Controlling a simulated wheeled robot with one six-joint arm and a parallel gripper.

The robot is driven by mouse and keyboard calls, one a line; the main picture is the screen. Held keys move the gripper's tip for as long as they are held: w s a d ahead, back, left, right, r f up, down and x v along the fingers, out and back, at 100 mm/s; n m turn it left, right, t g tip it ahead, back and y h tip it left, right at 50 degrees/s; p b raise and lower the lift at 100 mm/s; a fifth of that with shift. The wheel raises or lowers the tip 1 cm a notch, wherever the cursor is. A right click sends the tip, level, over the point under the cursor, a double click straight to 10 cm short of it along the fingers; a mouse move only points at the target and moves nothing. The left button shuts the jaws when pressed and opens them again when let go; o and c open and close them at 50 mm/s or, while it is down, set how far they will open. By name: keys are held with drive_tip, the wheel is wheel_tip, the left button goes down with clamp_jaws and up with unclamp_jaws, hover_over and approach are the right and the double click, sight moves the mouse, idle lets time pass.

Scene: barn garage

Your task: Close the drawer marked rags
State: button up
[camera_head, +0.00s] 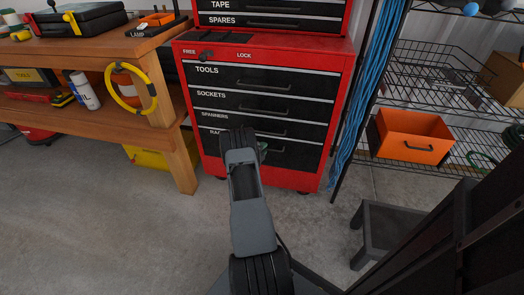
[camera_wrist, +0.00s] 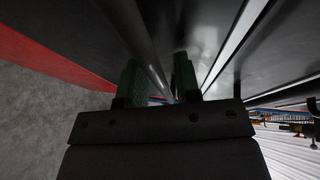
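The red tool cabinet (camera_head: 310,178) stands ahead with dark, labelled drawers. The lowest drawer (camera_head: 295,155) has a label starting "RA"; my arm hides the rest. How far this drawer stands out is hard to tell. My gripper (camera_head: 262,147) is at the left part of this drawer's front, largely hidden by my wrist. In the wrist view, its two green fingers (camera_wrist: 160,82) stand on either side of a grey handle bar (camera_wrist: 143,40). The bar passes close to the fingers. Whether they press on it is not clear.
A wooden workbench (camera_head: 180,160) stands left of the cabinet, with a yellow bin (camera_head: 148,158) below. At right are a wire rack (camera_head: 440,75) with an orange bin (camera_head: 410,137) and a low grey stool (camera_head: 395,222). Concrete floor (camera_head: 100,230) is clear at front left.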

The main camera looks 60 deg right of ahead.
drive_tip(key=shift+r, duration=0.35)
drive_tip(key=shift+a+r, duration=0.1)
drive_tip(key=shift+a, duration=0.3)
drive_tip(key=a+r+p, duration=0.1)
drive_tip(key=a+p, duration=0.3)
drive_tip(key=a, duration=0.9)
drive_tip(key=shift+r, duration=0.35)
drive_tip(key=shift+w+d, duration=0.1)
drive_tip(key=s+a+r+m+g+y+p, duration=0.15)
drive_tip(key=a+r+m+p, duration=0.35)
drive_tip(key=r, duration=0.5)
drive_tip(key=a+r+m+g+y+p, duration=0.1)
drive_tip(key=a+r+m+y+p, duration=0.2)
drive_tip(key=r+m, duration=0.6)
drive_tip(key=s+a+r+m+g+p, duration=0.1)
drive_tip(key=a+r+m+p, duration=0.35)
drive_tip(key=r, duration=0.75)
drive_tip(key=s+a+r+m+t+y+p, duration=0.3)
drive_tip(key=a+r+m+p, duration=0.4)
drive_tip(key=a+r, duration=0.5)
drive_tip(key=s+a+r+m+t+y+p, duration=0.4)
drive_tip(key=a+r+m+y+p, duration=0.4)
drive_tip(key=a+r+m, duration=0.3)
wheel_tip(320, 180, up, 2)
drive_tip(key=s+a, duration=0.1)
drive_tip(key=a, duration=0.1)
drive_tip(key=shift+s+a, duration=0.2)
drive_tip(key=shift+a, duration=0.2)
